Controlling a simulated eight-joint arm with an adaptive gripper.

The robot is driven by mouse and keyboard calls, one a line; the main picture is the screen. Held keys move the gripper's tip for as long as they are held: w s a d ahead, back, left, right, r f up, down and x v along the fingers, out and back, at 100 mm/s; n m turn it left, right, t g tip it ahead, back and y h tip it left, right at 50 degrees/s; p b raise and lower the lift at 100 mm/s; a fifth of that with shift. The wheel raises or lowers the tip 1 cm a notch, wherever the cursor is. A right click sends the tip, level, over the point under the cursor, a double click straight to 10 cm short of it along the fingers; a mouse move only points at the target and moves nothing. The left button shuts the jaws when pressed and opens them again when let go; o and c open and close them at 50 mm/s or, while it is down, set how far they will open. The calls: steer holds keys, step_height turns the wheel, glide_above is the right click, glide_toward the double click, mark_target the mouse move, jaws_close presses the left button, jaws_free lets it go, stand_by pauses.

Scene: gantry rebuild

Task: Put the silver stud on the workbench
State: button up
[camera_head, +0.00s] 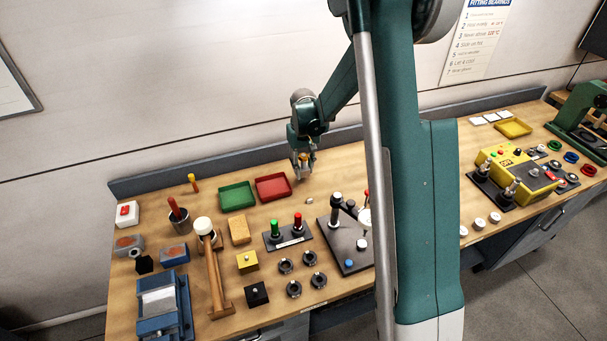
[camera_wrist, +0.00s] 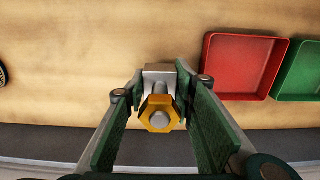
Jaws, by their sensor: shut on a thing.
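The silver stud (camera_wrist: 161,88) is between the two green fingers of my gripper (camera_wrist: 160,104) in the wrist view. It has a blocky silver end, and a brass-coloured hex nut (camera_wrist: 151,112) sits around its shaft. My gripper is shut on it. In the head view my gripper (camera_head: 303,170) points down over the back of the wooden workbench (camera_head: 345,160), to the right of the red tray. The stud is too small there to make out clearly, and I cannot tell how far it is from the bench top.
A red tray (camera_head: 272,188) and a green tray (camera_head: 236,196) lie left of my gripper. A small silver piece (camera_head: 309,200) lies in front of it. A dark fixture plate (camera_head: 345,250) and a switch panel (camera_head: 288,236) stand nearer the front. The bench's raised back edge (camera_head: 200,171) is close behind.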

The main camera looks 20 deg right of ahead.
mark_target(304, 155)
steer(key=shift+f, duration=1.5)
steer(key=shift+f, duration=0.2)
steer(key=o, duration=1.1)
steer(key=shift+r, duration=0.15)
steer(key=shift+r, duration=6.05)
